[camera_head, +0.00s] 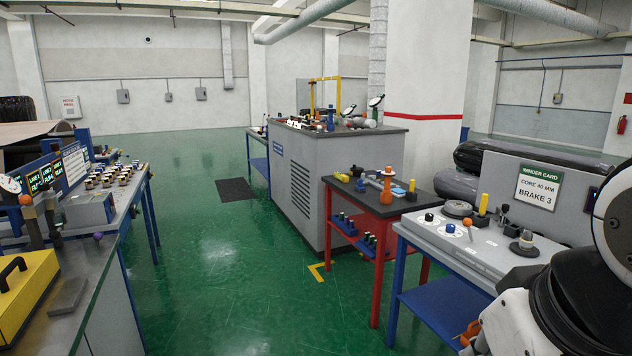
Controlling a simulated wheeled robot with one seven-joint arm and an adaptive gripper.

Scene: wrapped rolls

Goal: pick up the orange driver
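No single thing here is clearly the orange driver. An upright orange piece with a wide top and a flared foot (386,187) stands on the dark top of the red-legged table. A small orange-yellow handle-like piece (342,177) lies near that table's far left edge. Both are too small to identify surely. My arm fills the lower right corner, with a small orange part at its lower left edge. My gripper's fingers cannot be made out.
The red-legged table (402,207) stands between a grey cabinet (351,160) and a light-topped bench with blue legs (480,253). That bench bears knobs and a yellow-handled piece (482,204). A left workbench holds a yellow case (22,295). Green floor (230,260) is clear between.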

